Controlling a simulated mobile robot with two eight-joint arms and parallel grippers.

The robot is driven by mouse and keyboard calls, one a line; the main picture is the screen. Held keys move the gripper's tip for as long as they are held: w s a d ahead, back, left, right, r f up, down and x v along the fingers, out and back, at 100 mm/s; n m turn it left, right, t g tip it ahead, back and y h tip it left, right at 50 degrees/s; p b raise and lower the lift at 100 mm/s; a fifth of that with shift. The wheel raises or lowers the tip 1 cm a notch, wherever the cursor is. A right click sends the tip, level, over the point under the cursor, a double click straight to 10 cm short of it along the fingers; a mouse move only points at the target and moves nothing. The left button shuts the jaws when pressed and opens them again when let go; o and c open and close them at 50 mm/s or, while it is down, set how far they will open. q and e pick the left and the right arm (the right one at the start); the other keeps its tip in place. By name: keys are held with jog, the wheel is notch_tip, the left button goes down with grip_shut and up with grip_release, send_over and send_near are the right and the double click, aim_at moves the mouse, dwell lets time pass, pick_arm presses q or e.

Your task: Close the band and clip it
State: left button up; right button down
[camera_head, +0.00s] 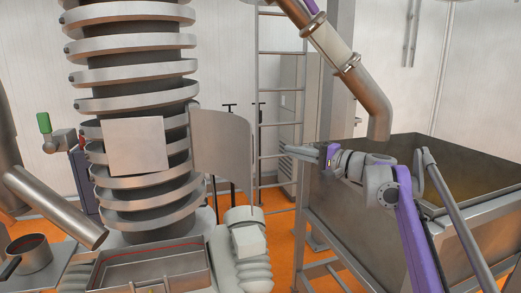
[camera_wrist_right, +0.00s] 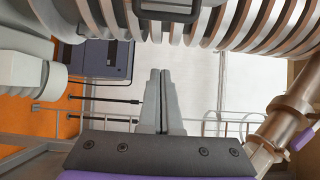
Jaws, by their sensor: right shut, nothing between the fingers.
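The band appears to be the curved grey metal sheet (camera_head: 222,145) that stands out open from the right side of the ribbed screw column (camera_head: 135,75). A flat square plate (camera_head: 138,146) sits on the column's front. I cannot make out a clip. My right gripper (camera_head: 292,149) is to the right of the curved sheet, apart from it, and is shut and empty. In the right wrist view its fingers (camera_wrist_right: 160,100) are together, with column ribs (camera_wrist_right: 270,22) across the top. My left gripper is not in view.
A large metal hopper (camera_head: 350,215) stands at the right, with a bent pipe (camera_head: 375,105) above it. A ladder (camera_head: 281,110) is behind my gripper. An open metal box (camera_head: 150,268) and a slanted pipe (camera_head: 55,207) are at lower left. Between sheet and hopper is free room.

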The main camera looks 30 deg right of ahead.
aim_at(233, 151)
jog(key=w+a, duration=0.5)
jog(key=a, duration=0.1)
jog(key=shift+w+a, duration=0.4)
jog(key=shift+s+r, duration=0.1)
dwell(0.3)
